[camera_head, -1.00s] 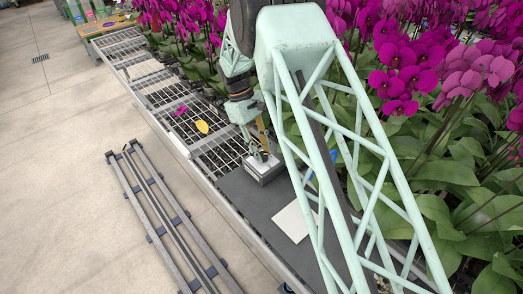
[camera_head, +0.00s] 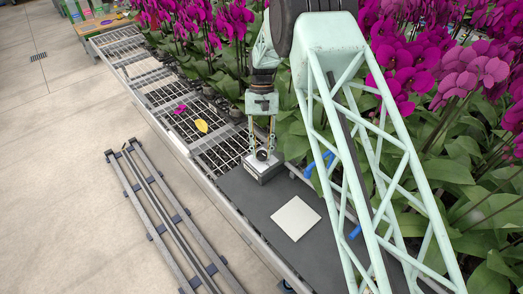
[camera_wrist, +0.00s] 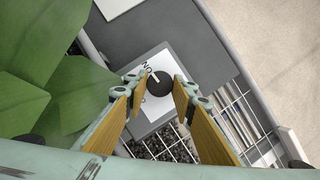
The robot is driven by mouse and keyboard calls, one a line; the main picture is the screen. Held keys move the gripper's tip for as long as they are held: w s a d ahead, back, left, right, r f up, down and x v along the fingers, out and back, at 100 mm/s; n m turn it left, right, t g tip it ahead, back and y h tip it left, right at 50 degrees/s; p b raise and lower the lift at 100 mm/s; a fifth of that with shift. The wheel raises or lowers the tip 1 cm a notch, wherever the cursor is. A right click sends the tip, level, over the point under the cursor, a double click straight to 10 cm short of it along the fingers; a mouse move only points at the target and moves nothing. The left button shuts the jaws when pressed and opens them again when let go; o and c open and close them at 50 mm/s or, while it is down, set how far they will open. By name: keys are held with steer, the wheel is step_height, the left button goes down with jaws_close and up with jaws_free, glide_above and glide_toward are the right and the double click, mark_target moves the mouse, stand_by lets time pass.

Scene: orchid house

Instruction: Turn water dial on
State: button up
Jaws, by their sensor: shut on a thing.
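The water dial (camera_wrist: 159,84) is a round black knob with a pale pointer line. It sits on the white top of a small grey box (camera_head: 266,173), and the letters "ON" (camera_wrist: 148,68) show beside it in the wrist view. The pointer slants up and left, close to the letters. My gripper (camera_wrist: 160,92) is shut on the dial, with one finger at each side. In the head view my gripper (camera_head: 263,149) points down over the box, and the dial is partly hidden between the fingers.
The box stands on a dark bench top (camera_head: 257,205) beside a wire-mesh section (camera_head: 190,122). A white square plate (camera_head: 296,218) lies nearby. Purple orchids and broad leaves (camera_wrist: 60,85) crowd the bench's other side. Grey rails (camera_head: 172,215) lie on the open floor.

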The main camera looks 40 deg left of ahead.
steer(key=shift+o, duration=0.2)
steer(key=shift+m, duration=0.5)
steer(key=shift+c, duration=0.2)
steer(key=o, duration=0.8)
steer(key=shift+o, duration=0.2)
steer(key=shift+r, duration=0.1)
steer(key=v, duration=1.1)
steer(key=shift+w+r, duration=0.25)
steer(key=shift+r, duration=0.15)
steer(key=shift+d, duration=0.1)
